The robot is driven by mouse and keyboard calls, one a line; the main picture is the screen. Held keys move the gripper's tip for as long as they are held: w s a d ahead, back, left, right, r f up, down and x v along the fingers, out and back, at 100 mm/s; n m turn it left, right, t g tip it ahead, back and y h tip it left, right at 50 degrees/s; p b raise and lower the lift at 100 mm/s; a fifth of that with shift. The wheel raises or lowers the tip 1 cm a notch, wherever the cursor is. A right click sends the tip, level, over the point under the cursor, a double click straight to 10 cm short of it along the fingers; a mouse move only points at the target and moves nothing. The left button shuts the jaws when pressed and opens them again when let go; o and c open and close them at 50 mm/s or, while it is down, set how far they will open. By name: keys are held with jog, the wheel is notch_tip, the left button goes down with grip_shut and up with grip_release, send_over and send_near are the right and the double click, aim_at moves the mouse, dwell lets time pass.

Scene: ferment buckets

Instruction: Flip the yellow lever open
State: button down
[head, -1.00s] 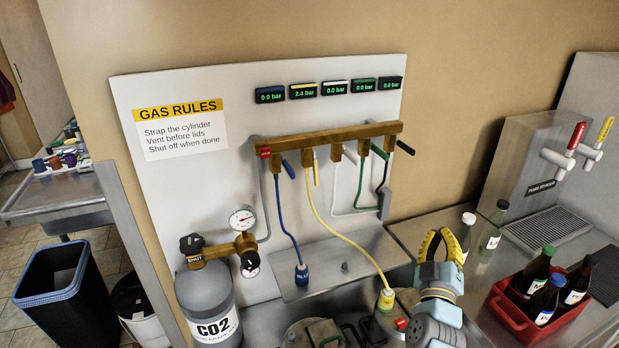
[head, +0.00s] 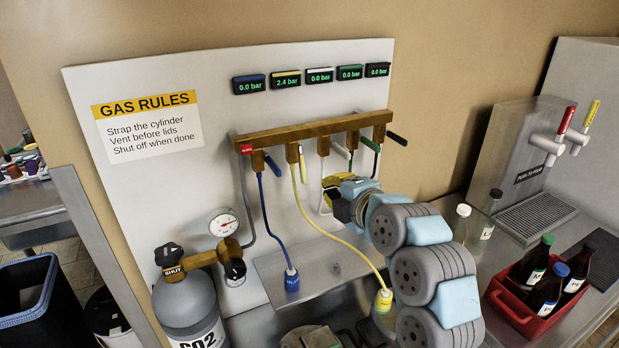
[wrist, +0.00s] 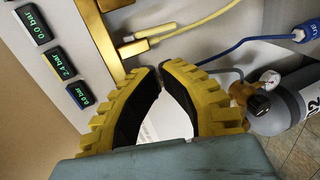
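The yellow lever (head: 302,168) hangs down from its brown valve on the wall manifold (head: 310,134), beside the top of the yellow hose (head: 333,236). In the wrist view the lever (wrist: 134,50) lies beyond the fingertips, next to the hose end. My gripper (head: 331,187) is in front of the wall panel, right of the yellow lever and below the manifold, apart from the lever. In the wrist view the gripper's (wrist: 160,67) two yellow fingers meet at their tips, with an open gap below the tips and nothing held.
Blue (head: 272,165), white (head: 341,151), green (head: 370,144) and black (head: 397,138) levers share the manifold. A CO2 cylinder (head: 190,308) stands at lower left. The yellow display (head: 286,79) reads 2.4 bar. Bottles and a red crate (head: 526,311) stand at right.

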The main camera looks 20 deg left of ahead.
aim_at(302, 165)
jog(key=p+x, duration=0.4)
jog(key=x, duration=0.9)
jog(key=shift+w+a+p, duration=0.25)
jog(key=shift+p, duration=0.15)
jog(key=shift+w+f+b, duration=0.1)
jog(key=shift+f+b, duration=0.3)
jog(key=shift+b, duration=1.7)
jog(key=t+y+b, duration=0.1)
jog(key=b, duration=0.5)
jog(key=w+a+t+y+b, duration=0.1)
jog(key=b, duration=0.6)
jog(key=shift+f, duration=0.35)
jog(key=shift+r+t+y, duration=0.2)
jog(key=shift+t+y, duration=0.1)
jog(key=shift+s+b, duration=0.15)
jog(key=shift+b, duration=0.15)
